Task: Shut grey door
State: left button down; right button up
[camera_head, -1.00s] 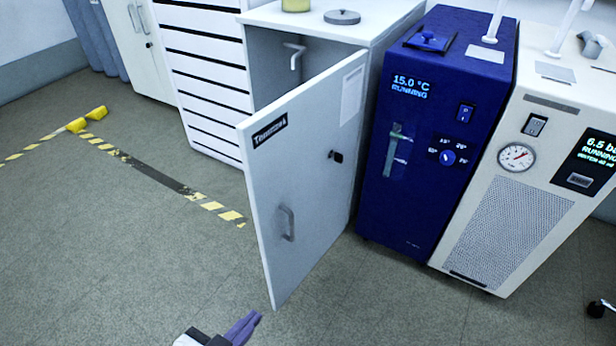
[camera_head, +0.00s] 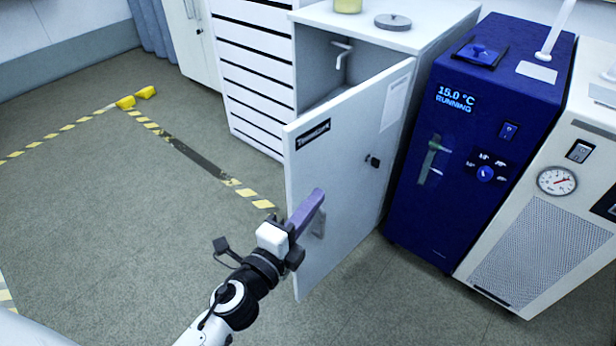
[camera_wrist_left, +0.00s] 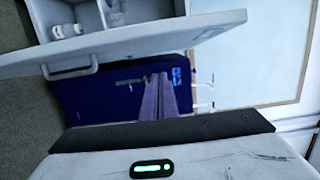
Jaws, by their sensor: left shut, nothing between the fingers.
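The grey door (camera_head: 345,165) of the white cabinet (camera_head: 440,38) stands open, swung out toward me, with a black label at its upper left, a black lock and a handle. My left gripper (camera_head: 311,207) is shut and empty. In the head view its purple fingers overlap the lower left part of the door and hide part of the handle (camera_head: 319,224). In the left wrist view the door (camera_wrist_left: 150,50) crosses the upper part with its handle (camera_wrist_left: 70,72) at left, and the gripper fingers (camera_wrist_left: 158,92) show below it. I cannot tell whether they touch the door. My right gripper is not in view.
A blue chiller (camera_head: 470,130) stands right of the cabinet, and a cream machine with a gauge (camera_head: 540,220) beyond it. A white drawer unit (camera_head: 255,70) is left of the cabinet.

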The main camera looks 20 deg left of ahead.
aim_at(307, 181)
pick_arm(q)
jog(key=shift+w+a, duration=0.5)
jog(key=shift+w, duration=0.4)
jog(key=shift+w+a, duration=0.45)
jog(key=shift+w, duration=0.45)
jog(key=shift+w+a, duration=0.5)
jog(key=shift+w, duration=0.4)
jog(key=shift+a, duration=0.1)
